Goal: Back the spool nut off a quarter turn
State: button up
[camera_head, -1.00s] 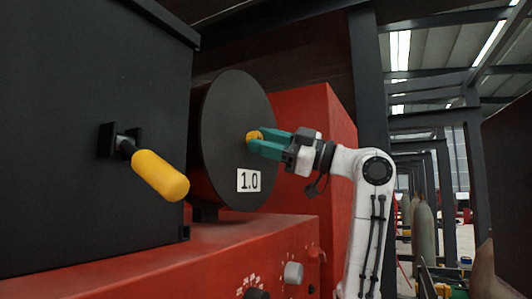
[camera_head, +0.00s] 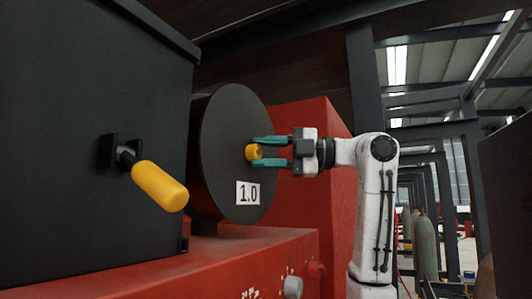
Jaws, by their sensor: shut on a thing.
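The spool nut (camera_head: 253,152) is a small yellow knob at the centre of the black spool disc (camera_head: 225,120), which carries a white "1.0" label (camera_head: 248,193). My gripper (camera_head: 262,152) comes in from the right, roughly level. Its two teal fingers lie one above the other, with the nut between their tips. It is shut on the nut. The nut's far side is hidden against the disc.
A black cabinet (camera_head: 80,130) with a yellow-gripped lever (camera_head: 158,186) stands at the left. The red machine base (camera_head: 220,262) with a grey knob (camera_head: 292,287) lies below. A dark post (camera_head: 365,80) rises behind my arm. Gas cylinders (camera_head: 425,245) stand at the far right.

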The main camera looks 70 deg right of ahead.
jog(key=shift+n, duration=0.3)
jog(key=o, duration=1)
jog(key=shift+o, duration=0.2)
jog(key=b+v, duration=0.2)
jog(key=v, duration=0.8)
jog(key=shift+s, duration=0.35)
jog(key=shift+d+r, duration=0.1)
jog(key=shift+s, duration=0.1)
